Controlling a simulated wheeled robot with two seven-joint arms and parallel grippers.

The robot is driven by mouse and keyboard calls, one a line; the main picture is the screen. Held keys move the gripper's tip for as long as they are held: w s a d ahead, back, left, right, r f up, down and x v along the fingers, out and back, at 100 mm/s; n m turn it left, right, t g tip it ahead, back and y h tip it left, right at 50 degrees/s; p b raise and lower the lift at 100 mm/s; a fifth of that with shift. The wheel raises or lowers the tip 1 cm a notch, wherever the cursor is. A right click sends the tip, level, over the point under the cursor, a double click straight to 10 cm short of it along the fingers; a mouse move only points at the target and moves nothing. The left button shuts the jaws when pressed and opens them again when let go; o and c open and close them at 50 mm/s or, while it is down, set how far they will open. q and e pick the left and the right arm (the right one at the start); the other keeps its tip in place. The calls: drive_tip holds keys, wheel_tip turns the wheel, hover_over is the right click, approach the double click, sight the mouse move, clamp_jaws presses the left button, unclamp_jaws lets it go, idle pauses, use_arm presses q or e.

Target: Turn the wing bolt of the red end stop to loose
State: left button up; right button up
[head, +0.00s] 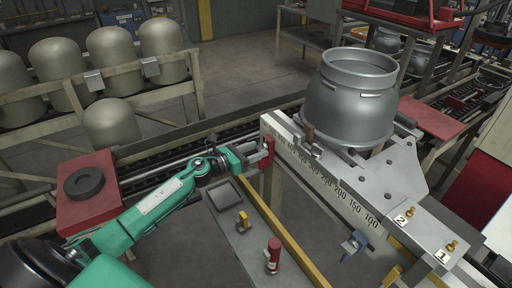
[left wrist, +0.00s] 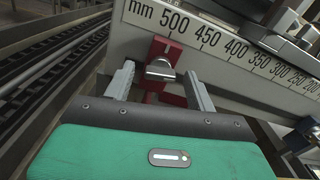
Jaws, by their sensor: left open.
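The red end stop (left wrist: 167,50) hangs on the front of the white mm scale beam (left wrist: 225,30), below the 500 mark in the left wrist view. In the head view the red end stop (head: 267,154) is at the beam's left end. Its grey metal wing bolt (left wrist: 160,70) faces my left gripper. My left gripper (left wrist: 160,74) is open, with one finger on each side of the wing bolt and visible gaps between. In the head view my left gripper (head: 256,152) reaches in from the left, and its fingertips partly hide the bolt. My right gripper is out of view.
A grey metal vessel (head: 352,100) stands on the fixture behind the beam. A blue clamp (head: 353,243) is on the beam's near side.

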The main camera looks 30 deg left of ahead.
use_arm(q)
drive_tip(key=shift+w+d, duration=0.2)
drive_tip(key=shift+w, duration=0.1)
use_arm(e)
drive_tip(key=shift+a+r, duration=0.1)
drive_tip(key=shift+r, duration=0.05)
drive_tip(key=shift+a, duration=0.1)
use_arm(q)
drive_tip(key=c, duration=1)
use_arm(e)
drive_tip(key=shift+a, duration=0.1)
